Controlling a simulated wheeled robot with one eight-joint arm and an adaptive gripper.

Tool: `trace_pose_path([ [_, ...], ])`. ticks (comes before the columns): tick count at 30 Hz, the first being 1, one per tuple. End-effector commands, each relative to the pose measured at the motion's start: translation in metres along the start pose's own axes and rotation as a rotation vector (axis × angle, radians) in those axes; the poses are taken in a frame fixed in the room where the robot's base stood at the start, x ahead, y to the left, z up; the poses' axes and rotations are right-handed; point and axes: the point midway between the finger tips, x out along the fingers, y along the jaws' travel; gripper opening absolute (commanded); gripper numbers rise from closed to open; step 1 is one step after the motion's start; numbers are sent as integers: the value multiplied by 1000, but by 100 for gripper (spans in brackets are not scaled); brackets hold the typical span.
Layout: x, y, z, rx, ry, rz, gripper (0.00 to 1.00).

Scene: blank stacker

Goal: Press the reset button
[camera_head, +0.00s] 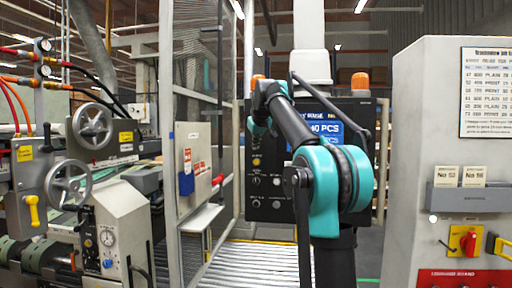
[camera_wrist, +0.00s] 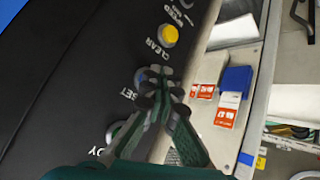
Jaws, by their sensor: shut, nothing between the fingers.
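A black control panel (camera_wrist: 75,60) fills the left of the wrist view, its labels upside down. A round button with a bluish rim (camera_wrist: 140,77) sits beside a partly hidden label ending in "SET". My gripper (camera_wrist: 153,78) is shut and empty, its fingertips in front of this button and covering most of it. I cannot tell whether they touch it. A yellow button (camera_wrist: 168,35) by the label "CLEAR" is just above the fingertips in the picture. In the head view the panel (camera_head: 266,205) stands behind my teal and black arm, and the gripper cannot be made out.
Another round control (camera_wrist: 114,131) sits by a label ending in "DY". A grey box with a blue holder (camera_head: 186,160) and a mesh guard (camera_head: 196,70) stand left of the panel. A pale cabinet (camera_head: 408,150) stands at right. A roller conveyor (camera_head: 262,262) runs below.

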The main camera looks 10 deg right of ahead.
Motion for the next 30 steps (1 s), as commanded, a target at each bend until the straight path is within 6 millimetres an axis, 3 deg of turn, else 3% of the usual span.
trace_pose_path([
  [16, 2, 1, -1, 0, 0, 0, 0],
  [30, -10, -7, 8, -1, 0, 0, 0],
])
